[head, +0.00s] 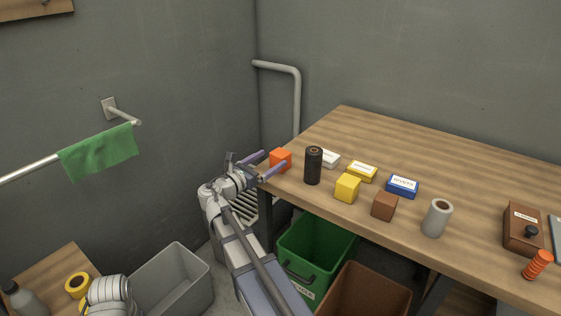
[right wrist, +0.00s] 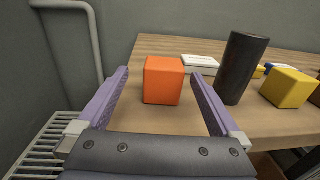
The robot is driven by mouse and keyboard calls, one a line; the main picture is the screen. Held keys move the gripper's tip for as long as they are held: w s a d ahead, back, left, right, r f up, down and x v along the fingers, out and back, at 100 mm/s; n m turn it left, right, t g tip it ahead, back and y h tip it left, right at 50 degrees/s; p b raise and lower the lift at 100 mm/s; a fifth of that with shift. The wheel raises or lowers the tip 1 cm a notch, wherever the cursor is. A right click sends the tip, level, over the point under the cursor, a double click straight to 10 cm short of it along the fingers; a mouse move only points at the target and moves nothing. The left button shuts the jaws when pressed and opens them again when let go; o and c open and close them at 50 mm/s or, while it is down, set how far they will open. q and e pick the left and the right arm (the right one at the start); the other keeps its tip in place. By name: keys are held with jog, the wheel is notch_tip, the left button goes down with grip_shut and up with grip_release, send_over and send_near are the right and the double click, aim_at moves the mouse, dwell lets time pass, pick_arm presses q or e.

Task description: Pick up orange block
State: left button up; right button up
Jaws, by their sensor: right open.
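The orange block (head: 280,158) sits near the left end of the wooden table. My right gripper (head: 268,162) is at that table edge, open, with its purple fingers pointing at the block. In the right wrist view the orange block (right wrist: 163,80) stands upright ahead, between the two open fingers (right wrist: 165,95).
A black cylinder (head: 313,166) stands just right of the orange block. A white box (head: 330,158), yellow block (head: 347,188), brown block (head: 384,206) and blue box (head: 402,186) are farther right. A green bin (head: 318,248) and brown bin (head: 370,292) are below the table edge.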

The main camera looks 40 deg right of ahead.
aim_at(275, 159)
jog(key=shift+d+f, duration=0.1)
jog(key=shift+d, duration=0.35)
jog(key=d, duration=0.4)
jog(key=shift+w+d+f+b, duration=0.15)
jog(key=shift+w+f+b, duration=0.05)
jog(key=shift+w+b, duration=0.1)
jog(key=shift+s, duration=0.1)
jog(key=shift+c, duration=0.4)
jog(key=c, duration=1.4)
jog(key=shift+r, duration=0.1)
notch_tip(275, 159, up, 10)
jog(key=p, duration=1)
